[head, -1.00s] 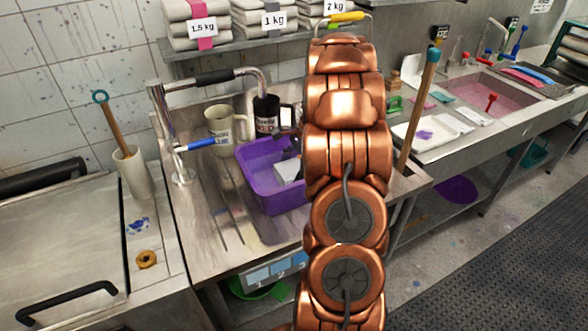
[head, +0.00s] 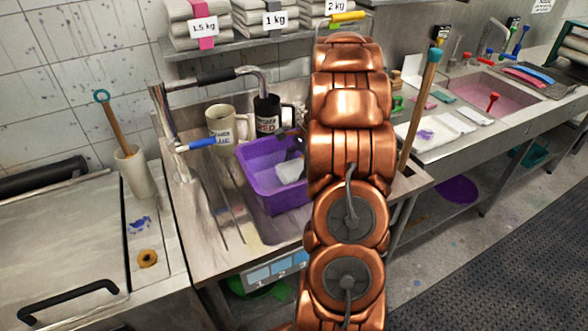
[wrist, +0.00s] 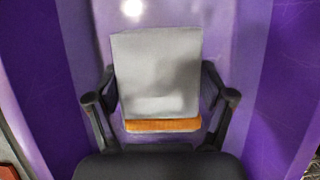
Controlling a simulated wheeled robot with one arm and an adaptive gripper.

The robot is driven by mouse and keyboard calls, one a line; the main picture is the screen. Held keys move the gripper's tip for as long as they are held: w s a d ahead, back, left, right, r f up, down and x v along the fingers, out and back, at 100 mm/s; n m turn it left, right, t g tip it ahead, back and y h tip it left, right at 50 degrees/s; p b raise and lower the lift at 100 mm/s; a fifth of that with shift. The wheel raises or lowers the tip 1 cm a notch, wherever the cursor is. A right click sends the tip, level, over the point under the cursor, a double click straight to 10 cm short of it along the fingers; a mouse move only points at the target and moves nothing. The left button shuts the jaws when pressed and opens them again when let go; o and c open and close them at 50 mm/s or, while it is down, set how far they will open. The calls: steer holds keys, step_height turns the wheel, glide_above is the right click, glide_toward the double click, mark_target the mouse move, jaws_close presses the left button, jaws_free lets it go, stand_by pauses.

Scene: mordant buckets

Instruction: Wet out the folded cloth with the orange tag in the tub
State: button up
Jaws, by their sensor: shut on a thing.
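The purple tub (head: 258,196) stands on the steel drainboard, left of my arm. The folded grey-white cloth (head: 289,171) is inside the tub's outline in the head view, partly hidden by my arm. In the wrist view the cloth (wrist: 157,50) has an orange tag (wrist: 163,125) along its near edge. My gripper (wrist: 158,88) is shut on it, a dark finger at each side. Lilac tub surfaces surround it. I cannot tell how deep the cloth sits or whether it touches liquid.
A beige mug (head: 221,124) and a black mug (head: 267,115) stand behind the tub. A tap (head: 172,130) with a blue lever rises at left. Labelled cloth stacks (head: 262,22) sit on the shelf above. A wooden-handled tool (head: 418,110) stands right of my arm.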

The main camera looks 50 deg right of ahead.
mark_target(290, 165)
steer(key=shift+w, duration=0.15)
steer(key=shift+w+a, duration=0.35)
steer(key=shift+w, duration=0.25)
steer(key=shift+s+d, duration=0.1)
steer(key=shift+s, duration=0.05)
steer(key=shift+s+d, duration=0.3)
steer(key=shift+s, duration=0.35)
steer(key=shift+w, duration=0.1)
steer(key=shift+w+a+p, duration=0.35)
steer(key=shift+w+a, duration=0.05)
steer(key=shift+w, duration=0.3)
steer(key=shift+r+p, duration=1.8)
steer(key=shift+r, duration=2.9)
